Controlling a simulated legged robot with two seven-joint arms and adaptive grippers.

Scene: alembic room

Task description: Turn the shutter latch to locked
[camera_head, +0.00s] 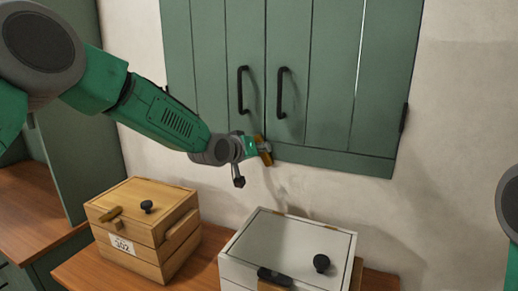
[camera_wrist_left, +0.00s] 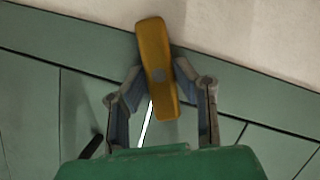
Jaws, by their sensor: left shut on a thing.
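The green shutters (camera_head: 335,75) hang shut on the wall, with two black handles. The shutter latch (camera_head: 264,157) is a small brass-yellow bar at their bottom edge, near the seam between the doors. In the left wrist view the latch (camera_wrist_left: 158,50) stands nearly lengthwise in the picture, slightly tilted, across the shutters' lower edge, its far end over the pale wall. My left gripper (camera_head: 256,147) is at the latch, its fingers on either side of it and shut on it. The fingers partly hide the latch in the head view. My right gripper is out of view.
Below stand a wooden box (camera_head: 150,190) with a black knob and a number label, and a white-grey box (camera_head: 285,240) with a black knob, both on a wooden surface (camera_head: 205,250). A green cabinet is at the left. Bare wall lies right of the shutters.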

